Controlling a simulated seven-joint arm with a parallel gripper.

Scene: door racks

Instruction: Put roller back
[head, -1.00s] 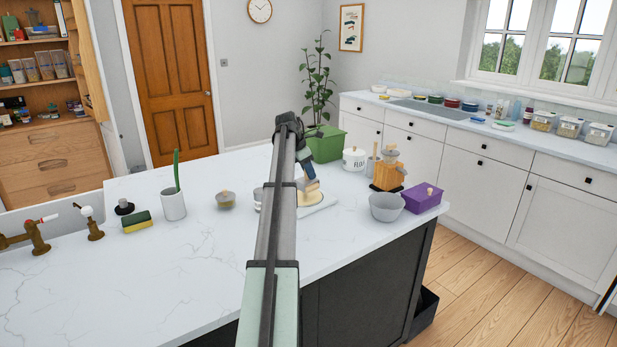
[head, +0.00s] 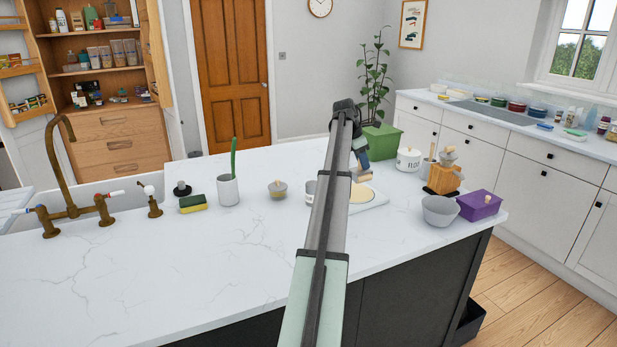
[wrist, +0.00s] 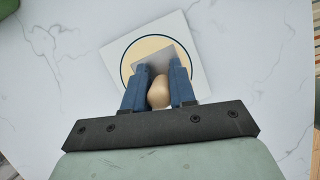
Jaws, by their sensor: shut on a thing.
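My gripper (wrist: 159,86) has blue fingers and is shut on a wooden-handled tool (wrist: 158,92). The tool has a rounded tan handle and a flat grey part; I cannot tell whether it is the roller. It is over a round of pale dough (wrist: 137,48) on a white square board (wrist: 193,45). In the head view, my gripper (head: 361,158) is at the far side of the island, with the tan end just above the dough (head: 362,194). My arm hides part of the board (head: 375,203) and a pale mug (head: 311,191). No other roller is identifiable.
A green planter (head: 381,141) stands behind. Left are a small jar (head: 278,190), a white crock (head: 228,190) and a sponge (head: 192,204).

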